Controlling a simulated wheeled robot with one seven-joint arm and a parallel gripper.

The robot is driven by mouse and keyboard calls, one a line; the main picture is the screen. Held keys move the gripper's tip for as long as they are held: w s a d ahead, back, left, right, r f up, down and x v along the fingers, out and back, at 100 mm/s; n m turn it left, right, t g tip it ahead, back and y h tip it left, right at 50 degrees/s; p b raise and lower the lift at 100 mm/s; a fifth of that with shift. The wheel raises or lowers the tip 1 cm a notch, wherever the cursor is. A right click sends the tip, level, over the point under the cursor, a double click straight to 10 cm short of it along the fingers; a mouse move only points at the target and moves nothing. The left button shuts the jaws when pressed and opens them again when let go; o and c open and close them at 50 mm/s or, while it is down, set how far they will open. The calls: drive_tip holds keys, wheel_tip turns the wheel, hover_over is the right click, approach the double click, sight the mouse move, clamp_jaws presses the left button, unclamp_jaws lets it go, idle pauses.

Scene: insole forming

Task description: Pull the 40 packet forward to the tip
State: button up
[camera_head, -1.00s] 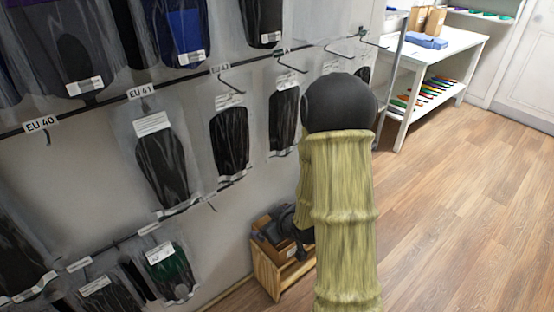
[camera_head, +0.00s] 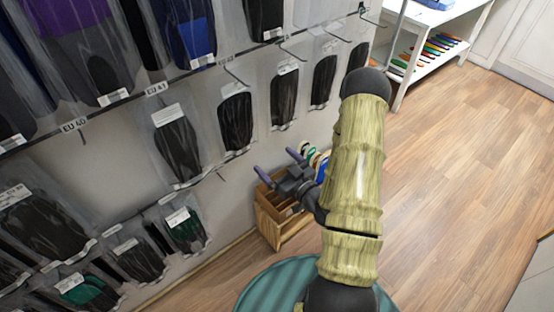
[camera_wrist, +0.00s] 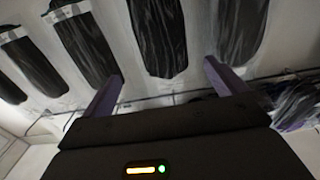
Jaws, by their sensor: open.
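The EU 40 label (camera_head: 73,125) is on the wall rail at the left of the head view. A dark packet in clear wrap (camera_head: 40,228) hangs below it, and a purple and grey packet (camera_head: 85,50) hangs above. I cannot tell which packet belongs to that label. My gripper (camera_head: 275,160) is open and empty, in front of the wall and over the wooden box, to the right of the EU 40 area. In the wrist view its two purple fingers (camera_wrist: 162,72) stand apart, with a dark packet (camera_wrist: 158,35) behind the gap between them.
An EU 41 label (camera_head: 156,88) and a row of dark packets (camera_head: 236,120) run along the wall. A wooden box (camera_head: 268,222) stands on the floor below. A white shelf table (camera_head: 440,62) stands at the back right. Wooden floor (camera_head: 460,170) lies clear at right.

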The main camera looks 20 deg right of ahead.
drive_tip(key=shift+f, duration=0.1)
drive_tip(key=b, duration=0.6)
approach(241, 128)
drive_tip(key=x, duration=0.8)
drive_tip(key=shift+w+a+f, duration=0.1)
drive_tip(key=shift+w, duration=0.25)
drive_tip(key=c, duration=1.1)
